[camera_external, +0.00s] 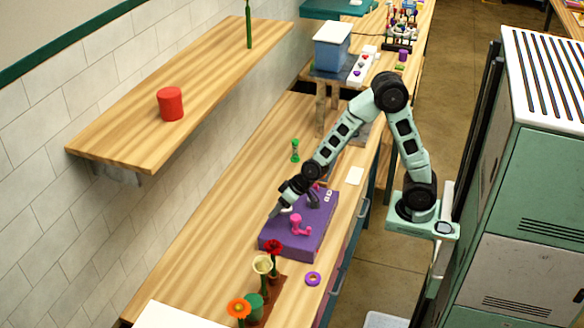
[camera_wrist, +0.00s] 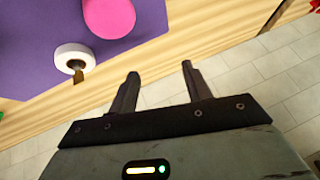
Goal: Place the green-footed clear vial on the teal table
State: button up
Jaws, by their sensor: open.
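A small clear vial with a green foot and green top (camera_external: 295,150) stands upright on the long wooden counter, behind the purple block. The teal table (camera_external: 325,10) is at the far end, partly cut off by the top edge. My gripper (camera_external: 272,216) is low by the left side of the purple block, well apart from the vial. In the wrist view its two fingers (camera_wrist: 160,72) are spread, with nothing between them.
The purple block (camera_external: 290,243) carries a pink piece (camera_external: 299,225) and a white ring (camera_wrist: 73,57). Flowers (camera_external: 262,264) stand in front. A blue bin (camera_external: 331,52) stands farther back. A wall shelf (camera_external: 205,75) with a red cup (camera_external: 170,103) overhangs the left.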

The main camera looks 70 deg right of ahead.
jog(key=s+a+r+n+g, duration=0.1)
jog(key=s+a+n+g, duration=0.3)
jog(key=s, duration=0.9)
jog(key=s+d+r+n+g+h, duration=0.1)
jog(key=s+n, duration=0.3)
jog(key=s, duration=1.1)
jog(key=shift+d+g+h, duration=0.6)
jog(key=shift+d+g, duration=0.2)
